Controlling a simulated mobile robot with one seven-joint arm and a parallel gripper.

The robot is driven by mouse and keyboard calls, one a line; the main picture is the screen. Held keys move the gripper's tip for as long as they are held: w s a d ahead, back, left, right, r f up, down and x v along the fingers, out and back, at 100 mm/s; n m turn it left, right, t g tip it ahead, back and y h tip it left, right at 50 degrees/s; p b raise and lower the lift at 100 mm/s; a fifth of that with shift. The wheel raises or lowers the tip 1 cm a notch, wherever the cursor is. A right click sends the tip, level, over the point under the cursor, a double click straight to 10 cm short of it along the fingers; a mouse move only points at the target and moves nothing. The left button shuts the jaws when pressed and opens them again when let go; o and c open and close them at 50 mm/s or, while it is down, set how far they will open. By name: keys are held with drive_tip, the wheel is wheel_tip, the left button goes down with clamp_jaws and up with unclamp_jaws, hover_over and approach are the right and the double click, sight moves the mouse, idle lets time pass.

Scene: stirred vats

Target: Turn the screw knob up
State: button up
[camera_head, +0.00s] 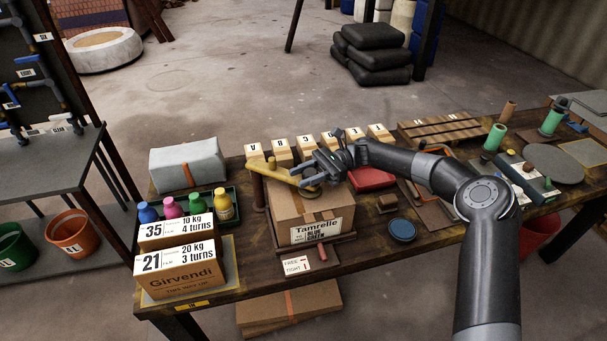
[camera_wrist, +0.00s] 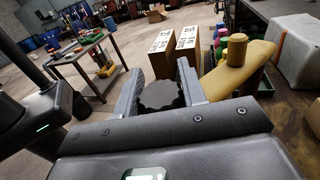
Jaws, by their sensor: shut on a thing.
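The screw knob (camera_wrist: 160,94) is dark and scalloped, and shows between the two fingers of my gripper (camera_wrist: 158,82) in the wrist view. My gripper is shut on it from both sides. In the head view my gripper (camera_head: 322,172) is above the cardboard box labelled Tamrelle (camera_head: 315,232), at the end of the yellow clamp arm (camera_head: 282,172). The yellow arm also shows in the wrist view (camera_wrist: 232,72), right of the fingers. The knob is largely hidden by the gripper in the head view, and its screw below is hidden.
A card marked FREE and TIGHT (camera_head: 297,265) lies in front of the box. Two labelled boxes (camera_head: 180,268) and several coloured bottles (camera_head: 223,205) stand left. Lettered blocks (camera_head: 282,150) line the back. A blue round lid (camera_head: 402,230) lies right of the box.

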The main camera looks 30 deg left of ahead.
drive_tip(key=shift+s+d+n+g+h, duration=0.15)
drive_tip(key=shift+n+g+h, duration=0.4)
drive_tip(key=shift+n+h, duration=0.7)
drive_tip(key=shift+d+n+g+h, duration=0.1)
drive_tip(key=shift+n+g+h, duration=0.55)
drive_tip(key=shift+h, duration=1)
drive_tip(key=shift+d+n+h, duration=0.1)
drive_tip(key=shift+n+h, duration=0.3)
drive_tip(key=shift+h, duration=0.1)
drive_tip(key=o, duration=1)
drive_tip(key=shift+m+y, duration=0.6)
drive_tip(key=shift+y, duration=0.2)
